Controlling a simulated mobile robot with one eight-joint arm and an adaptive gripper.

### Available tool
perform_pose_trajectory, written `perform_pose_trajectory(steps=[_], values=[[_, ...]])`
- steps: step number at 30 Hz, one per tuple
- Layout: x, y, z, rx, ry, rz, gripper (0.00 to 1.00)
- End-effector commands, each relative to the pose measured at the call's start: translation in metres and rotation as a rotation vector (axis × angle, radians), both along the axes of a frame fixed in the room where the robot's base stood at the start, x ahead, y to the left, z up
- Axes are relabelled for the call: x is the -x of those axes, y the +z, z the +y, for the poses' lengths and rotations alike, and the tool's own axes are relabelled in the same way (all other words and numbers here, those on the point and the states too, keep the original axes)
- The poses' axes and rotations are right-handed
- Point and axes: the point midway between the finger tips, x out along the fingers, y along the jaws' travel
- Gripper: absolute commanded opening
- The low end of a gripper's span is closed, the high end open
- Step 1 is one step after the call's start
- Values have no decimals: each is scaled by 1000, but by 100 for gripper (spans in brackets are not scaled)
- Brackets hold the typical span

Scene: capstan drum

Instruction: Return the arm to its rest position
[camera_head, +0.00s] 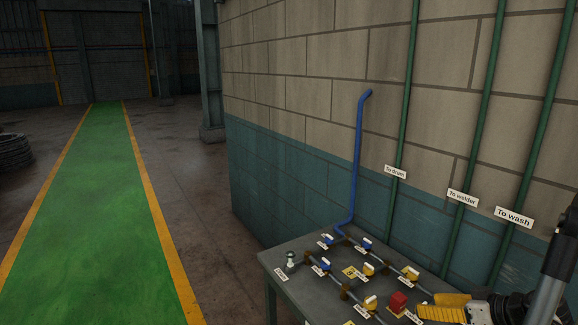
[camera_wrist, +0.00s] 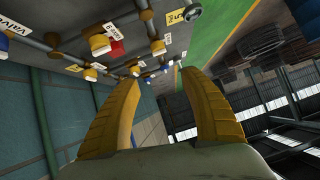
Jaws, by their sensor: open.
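My gripper (camera_wrist: 153,80) has two yellow ribbed fingers spread apart with nothing between them in the wrist view. In the head view my gripper (camera_head: 440,308) shows at the lower right, beside the front right part of the grey table (camera_head: 305,262). Its yellow finger is close to the red block (camera_head: 397,302), and I cannot tell whether they touch. The dark arm behind it comes in from the right edge. The wrist view is tilted, with the valves along its top.
Several blue-handled and yellow-handled valves (camera_head: 411,274) on pipes stand on the table with labels. A blue pipe (camera_head: 357,150) rises at the back. Labelled green pipes (camera_head: 484,130) run up the block wall (camera_head: 300,70). A green walkway (camera_head: 100,200) lies clear at left.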

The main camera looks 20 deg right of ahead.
Motion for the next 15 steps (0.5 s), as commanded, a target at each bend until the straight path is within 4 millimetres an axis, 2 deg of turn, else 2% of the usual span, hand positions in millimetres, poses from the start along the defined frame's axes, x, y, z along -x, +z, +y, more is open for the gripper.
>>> perform_pose_trajectory(steps=[1, 5, 8, 11, 15], values=[[-8, 2, 17, -7, 6, 33, 53], [-22, 9, 62, -20, -6, 143, 53], [-27, 15, 111, -13, -24, 243, 53], [-23, 19, 159, 13, -56, 328, 53], [-4, 23, 219, 68, -108, 401, 53]])
